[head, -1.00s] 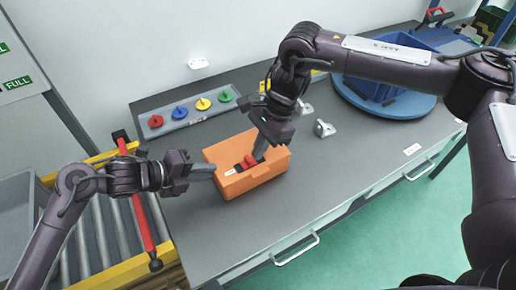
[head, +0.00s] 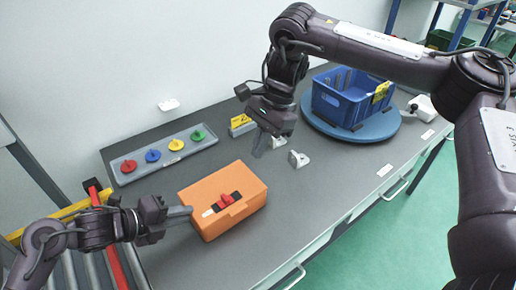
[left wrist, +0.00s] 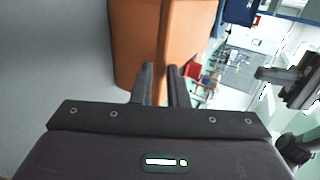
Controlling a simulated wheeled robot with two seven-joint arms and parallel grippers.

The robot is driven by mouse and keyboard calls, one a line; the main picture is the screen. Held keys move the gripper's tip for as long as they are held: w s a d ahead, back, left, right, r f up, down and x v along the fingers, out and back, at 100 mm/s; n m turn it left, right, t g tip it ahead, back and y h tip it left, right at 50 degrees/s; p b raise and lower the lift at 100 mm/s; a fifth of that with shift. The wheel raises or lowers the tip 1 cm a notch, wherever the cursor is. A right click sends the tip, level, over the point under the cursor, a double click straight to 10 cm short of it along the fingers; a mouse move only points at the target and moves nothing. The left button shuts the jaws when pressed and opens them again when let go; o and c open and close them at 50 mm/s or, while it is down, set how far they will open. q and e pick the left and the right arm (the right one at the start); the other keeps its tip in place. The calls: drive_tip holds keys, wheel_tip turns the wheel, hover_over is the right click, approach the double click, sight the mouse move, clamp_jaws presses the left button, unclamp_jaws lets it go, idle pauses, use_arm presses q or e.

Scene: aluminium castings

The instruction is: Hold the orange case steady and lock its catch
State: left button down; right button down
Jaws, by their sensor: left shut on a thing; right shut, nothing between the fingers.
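The orange case (head: 245,187) sits on the dark grey bench top, lid down. Its red catch (head: 227,200) sits on a black plate on the top face near the front edge, with a small white label beside it. My left gripper (head: 186,211) is shut on the case's left side; the case (left wrist: 135,45) also fills the upper middle of the left wrist view. My right gripper (head: 261,150) is shut and empty, raised beyond the case and apart from the catch. The catch is fully in sight in the head view.
A grey tray with red, blue, yellow and green knobs (head: 175,145) lies behind the case. Light grey brackets (head: 298,160) stand to the right. A blue crate (head: 345,98) stands on a round blue turntable (head: 375,131). The bench's front right is clear.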

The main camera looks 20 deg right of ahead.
use_arm(q)
drive_tip(key=shift+s+a+f, duration=0.1)
drive_tip(key=shift+s+f, duration=0.25)
drive_tip(key=shift+f, duration=0.4)
drive_tip(key=c, duration=1.4)
unclamp_jaws()
drive_tip(key=shift+w, duration=0.1)
drive_tip(key=shift+o, duration=0.3)
drive_tip(key=shift+w, duration=0.15)
drive_tip(key=shift+r, duration=0.2)
